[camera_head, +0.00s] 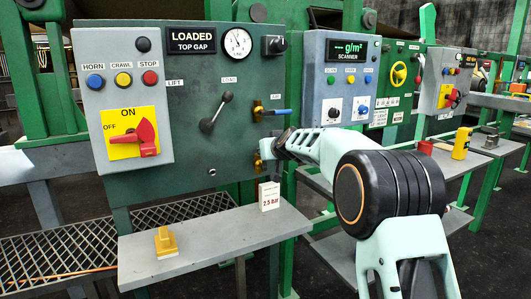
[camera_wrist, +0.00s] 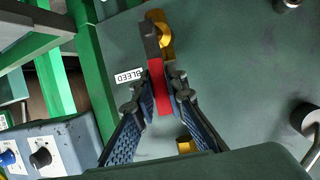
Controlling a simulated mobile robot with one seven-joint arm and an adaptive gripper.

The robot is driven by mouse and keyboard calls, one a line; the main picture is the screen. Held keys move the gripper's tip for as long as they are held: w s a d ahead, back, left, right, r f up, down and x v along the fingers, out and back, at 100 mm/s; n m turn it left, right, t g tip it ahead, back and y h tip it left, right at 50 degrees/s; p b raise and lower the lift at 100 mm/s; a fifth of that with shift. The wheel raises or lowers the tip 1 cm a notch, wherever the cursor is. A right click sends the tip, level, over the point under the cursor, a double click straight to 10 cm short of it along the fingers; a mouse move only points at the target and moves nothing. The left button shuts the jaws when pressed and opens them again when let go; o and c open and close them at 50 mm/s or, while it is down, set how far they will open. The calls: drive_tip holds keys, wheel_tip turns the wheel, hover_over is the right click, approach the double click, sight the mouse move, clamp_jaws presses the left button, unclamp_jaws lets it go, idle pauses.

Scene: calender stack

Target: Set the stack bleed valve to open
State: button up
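The bleed valve (camera_head: 257,162) is a small brass fitting low on the right side of the green panel, mostly hidden by my arm in the head view. In the wrist view its brass body (camera_wrist: 166,40) is at the top, beside a BLEED label (camera_wrist: 128,76). Its red lever (camera_wrist: 160,88) runs down the picture from a dark grey end, slightly tilted. My gripper (camera_wrist: 162,88) has one finger on each side of the red lever, close against it, and looks shut on it. In the head view my gripper (camera_head: 268,148) is up against the panel.
The blue-handled air valve (camera_head: 272,112) sits just above my gripper. A grey shelf (camera_head: 215,240) below bears a yellow block (camera_head: 166,241) and a 2.5 bar card (camera_head: 269,196). The scanner box (camera_head: 342,80) stands right of the panel, close to my arm.

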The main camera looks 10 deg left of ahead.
drive_tip(key=o, duration=0.4)
drive_tip(key=shift+v, duration=6)
